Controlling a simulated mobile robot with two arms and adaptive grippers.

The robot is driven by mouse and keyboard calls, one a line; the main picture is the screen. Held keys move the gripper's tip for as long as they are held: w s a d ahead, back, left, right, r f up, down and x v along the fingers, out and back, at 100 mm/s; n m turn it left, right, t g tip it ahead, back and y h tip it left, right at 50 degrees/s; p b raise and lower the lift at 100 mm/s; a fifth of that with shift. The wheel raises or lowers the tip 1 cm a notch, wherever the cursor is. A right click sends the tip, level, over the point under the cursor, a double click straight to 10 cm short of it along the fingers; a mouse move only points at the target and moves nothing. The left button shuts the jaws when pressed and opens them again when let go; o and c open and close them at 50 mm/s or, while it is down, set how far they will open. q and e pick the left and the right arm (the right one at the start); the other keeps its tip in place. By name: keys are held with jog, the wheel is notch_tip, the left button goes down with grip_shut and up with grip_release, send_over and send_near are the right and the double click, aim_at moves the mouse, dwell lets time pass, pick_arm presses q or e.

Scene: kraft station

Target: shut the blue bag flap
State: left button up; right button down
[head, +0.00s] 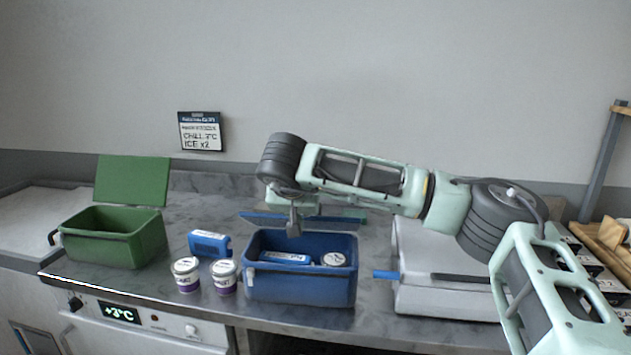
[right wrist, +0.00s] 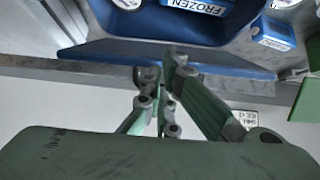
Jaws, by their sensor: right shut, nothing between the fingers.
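The blue bag (head: 300,289) stands open on the counter's front part. Its flap (head: 340,220) is folded back behind the opening, seen nearly edge-on; it also shows in the right wrist view (right wrist: 95,52). Inside the bag lie a blue ice pack (head: 284,258) and a white-lidded tub (head: 333,259). My right gripper (head: 293,229) is shut and empty, pointing down near the bag's back rim and overlapping the flap in the head view. In the right wrist view its fingertips (right wrist: 174,52) overlap the flap; I cannot tell whether they touch. My left gripper is not in view.
Two purple-and-white tubs (head: 187,275) and another blue ice pack (head: 208,243) stand left of the bag. A green bag (head: 112,245) with raised lid is farther left. A light grey case (head: 440,297) lies close on the right. A sign (head: 200,131) hangs on the wall.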

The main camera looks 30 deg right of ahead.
jog(key=shift+s+a+f, duration=0.25)
jog(key=shift+s+f, duration=0.15)
jog(key=shift+f, duration=0.05)
jog(key=shift+s+r, duration=0.1)
jog(key=shift+w+d, duration=0.1)
jog(key=shift+w, duration=0.15)
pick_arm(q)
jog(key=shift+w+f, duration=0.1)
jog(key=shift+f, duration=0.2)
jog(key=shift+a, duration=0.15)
